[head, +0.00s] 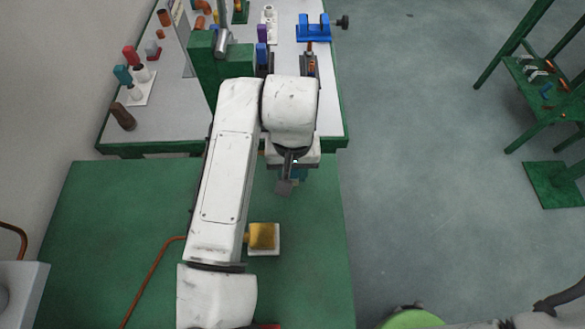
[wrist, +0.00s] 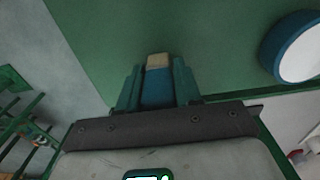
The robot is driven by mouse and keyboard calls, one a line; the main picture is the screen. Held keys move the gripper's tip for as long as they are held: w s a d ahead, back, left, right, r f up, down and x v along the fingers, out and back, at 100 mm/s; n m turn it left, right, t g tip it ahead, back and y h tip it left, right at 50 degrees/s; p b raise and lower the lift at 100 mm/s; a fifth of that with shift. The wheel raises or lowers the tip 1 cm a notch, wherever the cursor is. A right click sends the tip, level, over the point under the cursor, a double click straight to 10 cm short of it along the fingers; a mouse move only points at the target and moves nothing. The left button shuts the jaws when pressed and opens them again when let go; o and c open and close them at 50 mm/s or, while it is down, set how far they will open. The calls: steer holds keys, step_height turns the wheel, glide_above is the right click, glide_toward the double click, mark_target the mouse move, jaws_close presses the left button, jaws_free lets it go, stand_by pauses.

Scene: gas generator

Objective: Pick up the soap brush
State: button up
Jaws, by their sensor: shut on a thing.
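The soap brush (wrist: 157,90) shows in the wrist view as a blue body with a tan end. It stands between the two green fingers of my gripper (wrist: 157,78), which are shut on it. The tan end sticks out a little past the fingertips, over a green surface. In the head view my gripper (head: 299,176) is over the far right part of the green table, and my arm hides most of it. The brush cannot be made out clearly there.
A yellow block on a white plate (head: 270,252) sits on the green table (head: 120,225). A grey-topped bench (head: 175,110) behind holds several parts and a blue vise (head: 314,33). A blue-rimmed white round thing (wrist: 300,52) is at right in the wrist view. Open floor lies right.

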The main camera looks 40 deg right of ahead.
steer(key=shift+r, duration=0.15)
steer(key=shift+r, duration=0.2)
step_height(320, 180, up, 2)
steer(key=shift+r, duration=0.1)
steer(key=s+d+r, duration=0.2)
steer(key=s+r, duration=0.1)
steer(key=s+d+r, duration=0.3)
steer(key=s, duration=0.1)
steer(key=s+d+r+p, duration=0.1)
steer(key=s+d+r, duration=0.2)
steer(key=s+r, duration=0.1)
steer(key=shift+s+d, duration=0.1)
steer(key=shift+s, duration=0.1)
stand_by(2.3)
